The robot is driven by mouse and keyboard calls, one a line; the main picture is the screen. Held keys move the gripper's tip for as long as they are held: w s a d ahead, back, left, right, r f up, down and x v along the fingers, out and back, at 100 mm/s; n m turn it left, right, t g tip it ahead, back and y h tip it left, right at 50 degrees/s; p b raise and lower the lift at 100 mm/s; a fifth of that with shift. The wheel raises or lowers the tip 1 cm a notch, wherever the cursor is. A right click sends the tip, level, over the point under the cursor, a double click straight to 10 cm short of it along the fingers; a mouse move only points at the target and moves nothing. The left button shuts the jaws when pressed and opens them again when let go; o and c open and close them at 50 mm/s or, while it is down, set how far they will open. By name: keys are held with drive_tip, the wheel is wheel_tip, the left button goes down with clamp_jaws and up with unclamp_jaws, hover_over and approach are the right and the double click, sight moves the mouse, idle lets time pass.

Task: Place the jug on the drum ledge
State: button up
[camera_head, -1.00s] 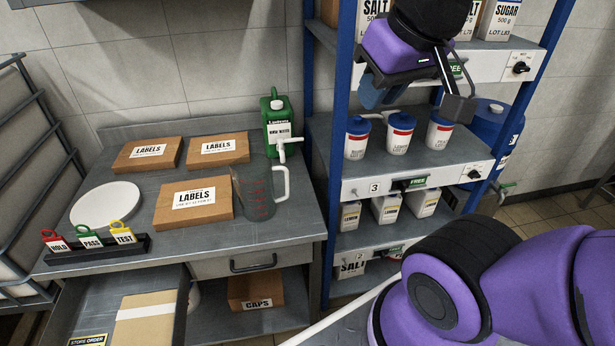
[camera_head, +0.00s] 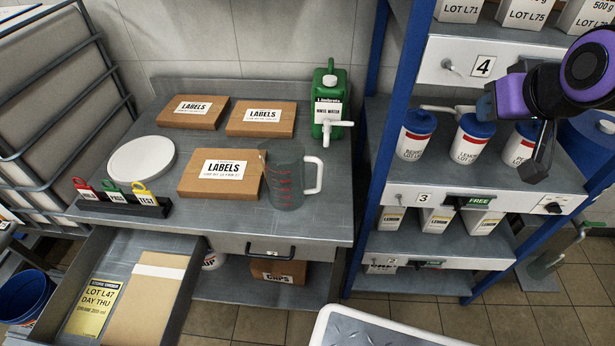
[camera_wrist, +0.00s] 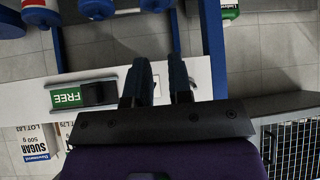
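The clear measuring jug (camera_head: 285,182) with red markings stands upright on the steel table (camera_head: 310,222), its white handle on the right. It stands just right of the front labels box. My gripper (camera_head: 486,106) is high at the right in the head view, in front of the shelf rack and well away from the jug. In the wrist view its two dark fingers (camera_wrist: 162,80) show a narrow gap with nothing between them. A blue drum (camera_head: 592,142) is partly visible behind the rack at far right. I cannot make out a drum ledge.
A green rinse-water canister (camera_head: 330,100) stands behind the jug. Label boxes (camera_head: 222,180), a white disc (camera_head: 141,159) and a tag holder (camera_head: 120,204) take up the table's left and back. A drawer (camera_head: 188,285) is open at the front left. Blue-lidded tubs (camera_head: 416,134) line the rack.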

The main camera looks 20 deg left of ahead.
drive_tip(key=w+a+f+n+y, duration=0.1)
drive_tip(key=a+f+n+y, duration=0.15)
drive_tip(key=a+f, duration=0.95)
drive_tip(key=t+y, duration=0.2)
drive_tip(key=y, duration=0.1)
approach(321, 174)
drive_tip(key=x, duration=0.2)
drive_tip(key=shift+n, duration=0.45)
drive_tip(key=x, duration=1)
drive_tip(key=shift+w+a+f, duration=0.15)
drive_tip(key=shift+w+a, duration=0.1)
drive_tip(key=shift+c, duration=0.3)
clamp_jaws()
